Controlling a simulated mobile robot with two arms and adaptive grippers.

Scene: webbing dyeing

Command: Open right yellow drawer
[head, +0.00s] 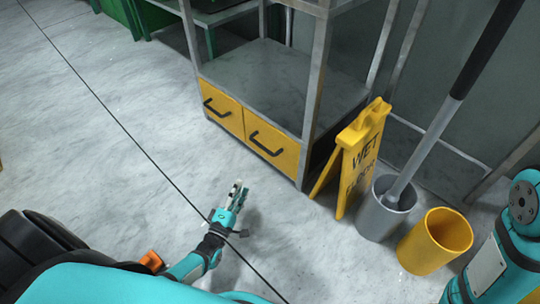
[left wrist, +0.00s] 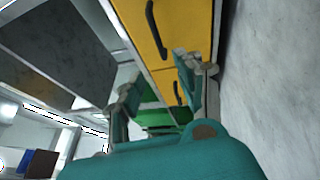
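The right yellow drawer (head: 270,139) is shut in the lower part of a grey metal shelf unit, with a black bar handle (head: 266,144) on its front. The left yellow drawer (head: 221,107) beside it is also shut. My left gripper (head: 240,190) is above the floor in front of the drawers, apart from the right handle. In the left wrist view its fingers (left wrist: 158,88) stand apart with nothing between them. That view is turned sideways; the nearer yellow drawer (left wrist: 190,25) and its black handle (left wrist: 155,30) show at the top. My right gripper is not in view.
A yellow wet-floor sign (head: 357,155) stands right of the shelf unit. Next to it are a grey bucket (head: 378,222) holding a long-handled tool and a yellow bucket (head: 432,243). The floor (head: 150,130) before the drawers is clear. A thin dark line crosses the head view.

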